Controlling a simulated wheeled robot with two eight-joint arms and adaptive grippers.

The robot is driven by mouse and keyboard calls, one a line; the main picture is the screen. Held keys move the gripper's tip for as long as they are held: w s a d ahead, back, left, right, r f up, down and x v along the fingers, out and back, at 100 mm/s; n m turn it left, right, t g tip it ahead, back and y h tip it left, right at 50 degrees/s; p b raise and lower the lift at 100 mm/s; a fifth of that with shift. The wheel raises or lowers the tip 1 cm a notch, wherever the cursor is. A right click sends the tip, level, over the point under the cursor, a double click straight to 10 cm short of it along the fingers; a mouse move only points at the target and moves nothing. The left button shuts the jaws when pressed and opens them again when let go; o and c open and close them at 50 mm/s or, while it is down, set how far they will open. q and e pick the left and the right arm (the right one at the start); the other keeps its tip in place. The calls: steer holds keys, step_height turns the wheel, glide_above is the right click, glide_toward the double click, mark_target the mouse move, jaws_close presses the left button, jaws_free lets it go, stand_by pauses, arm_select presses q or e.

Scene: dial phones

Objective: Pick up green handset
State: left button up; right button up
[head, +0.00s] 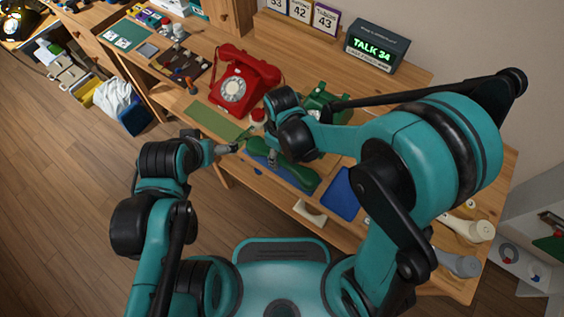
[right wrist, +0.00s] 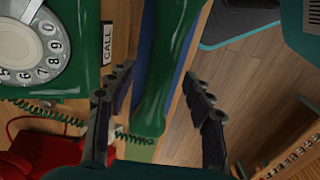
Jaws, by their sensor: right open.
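The green handset (head: 303,174) lies on a blue mat (head: 262,160) near the front edge of the wooden desk, partly hidden by my right arm. In the right wrist view the handset (right wrist: 165,60) runs lengthwise between the two spread fingers of my right gripper (right wrist: 156,80). A gap shows on each side of it. The right gripper (head: 272,156) is just above the handset in the head view. The green dial phone (head: 325,100) stands behind, and its dial (right wrist: 32,45) shows in the wrist view. My left gripper (head: 228,148) is left of the handset; its jaws are unclear.
A red phone (head: 262,76) with its handset on stands behind left. A green mat (head: 212,120) is bare at the front left. A blue pad (head: 340,197) lies to the right. A lit sign (head: 372,47) stands at the back. A cream handset (head: 470,228) lies far right.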

mark_target(281, 158)
step_height(281, 158, down, 3)
steer(key=shift+f+b, duration=0.15)
steer(key=shift+b, duration=0.45)
jaws_close()
